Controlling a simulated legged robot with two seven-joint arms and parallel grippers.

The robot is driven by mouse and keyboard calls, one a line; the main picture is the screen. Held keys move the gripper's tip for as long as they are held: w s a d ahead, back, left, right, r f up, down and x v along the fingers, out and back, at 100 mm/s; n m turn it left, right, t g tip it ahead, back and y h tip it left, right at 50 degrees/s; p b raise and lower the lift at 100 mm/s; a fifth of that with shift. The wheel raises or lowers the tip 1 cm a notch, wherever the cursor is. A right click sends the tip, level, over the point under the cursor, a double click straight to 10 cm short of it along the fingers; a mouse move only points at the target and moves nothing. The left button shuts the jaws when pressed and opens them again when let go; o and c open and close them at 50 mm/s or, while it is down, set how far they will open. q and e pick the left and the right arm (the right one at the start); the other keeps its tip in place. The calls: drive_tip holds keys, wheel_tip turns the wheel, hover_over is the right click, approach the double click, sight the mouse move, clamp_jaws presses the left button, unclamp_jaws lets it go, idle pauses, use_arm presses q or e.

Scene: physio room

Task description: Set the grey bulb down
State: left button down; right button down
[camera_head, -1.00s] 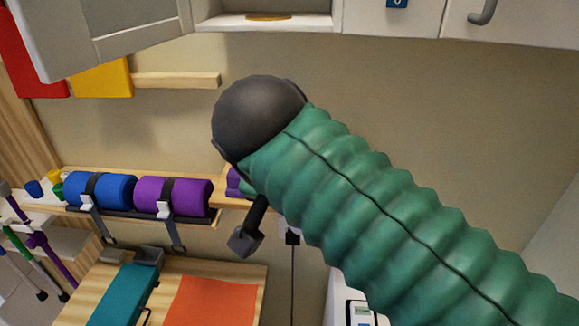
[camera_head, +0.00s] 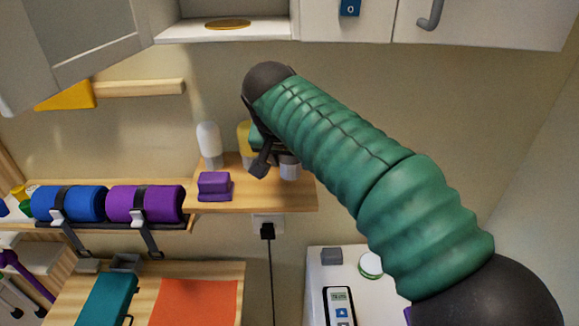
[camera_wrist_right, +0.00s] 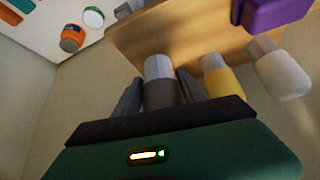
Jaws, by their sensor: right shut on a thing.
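My right gripper (camera_head: 274,164) reaches in from the right over a small wooden shelf (camera_head: 300,195). In the right wrist view it is shut on the grey bulb (camera_wrist_right: 163,93), with one finger on each side. The bulb's pale base (camera_wrist_right: 158,66) points toward the shelf; in the head view this base (camera_head: 289,169) shows below the gripper, and the grey part is mostly hidden. I cannot tell whether the base touches the shelf. My left gripper is not in view.
A yellow bulb (camera_wrist_right: 218,77) stands close beside the held one. A white bulb (camera_head: 208,143) and a purple block (camera_head: 214,184) are farther left on the shelf. An open cabinet (camera_head: 230,32) hangs above. A black plug (camera_head: 267,231) sits below the shelf.

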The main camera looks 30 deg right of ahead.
sight(288, 169)
wheel_tip(288, 169, down, 4)
drive_tip(key=shift+w+a+r, duration=0.1)
drive_tip(key=shift+r, duration=0.15)
drive_tip(key=c, duration=0.7)
unclamp_jaws()
drive_tip(key=shift+f, duration=0.1)
drive_tip(key=shift+o, duration=0.2)
drive_tip(key=v, duration=1.2)
